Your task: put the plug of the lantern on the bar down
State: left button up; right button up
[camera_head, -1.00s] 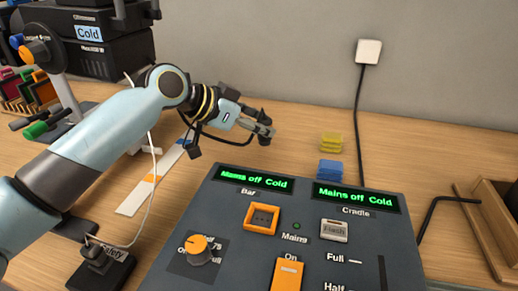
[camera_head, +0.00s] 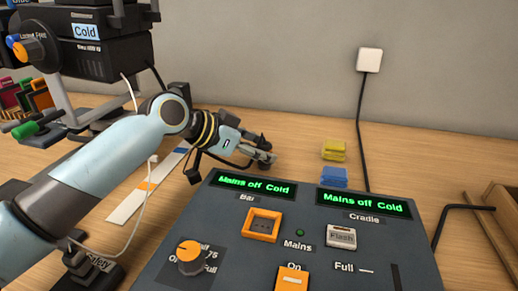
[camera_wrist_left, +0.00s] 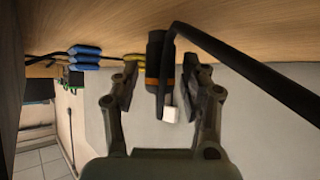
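The plug (camera_wrist_left: 155,65), black with an orange band and a pale tip, shows between the fingers of my left gripper (camera_wrist_left: 160,85) in the left wrist view. It is close to the wooden table top. A small gap shows on each side of it, so the fingers look open around it. A thick black cable (camera_wrist_left: 245,68) runs from it to the right. In the head view my left gripper (camera_head: 263,156) is low over the table behind the console; the plug is not clear there. The lantern (camera_head: 88,32), a black box labelled Cold, is at upper left. My right gripper is out of view.
The grey console (camera_head: 225,220) with green displays reading "Mains off Cold" stands in front. Yellow blocks (camera_head: 333,151) and blue blocks (camera_head: 333,177) lie behind it. A white wall box (camera_head: 369,60) has a hanging cable. A wooden tray (camera_head: 500,225) is at right.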

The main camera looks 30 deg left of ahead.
pick_arm(q)
jog(key=shift+o, duration=0.7)
jog(key=shift+r, duration=0.35)
jog(key=p+v, duration=0.2)
jog(key=v, duration=1)
jog(key=shift+a, duration=0.1)
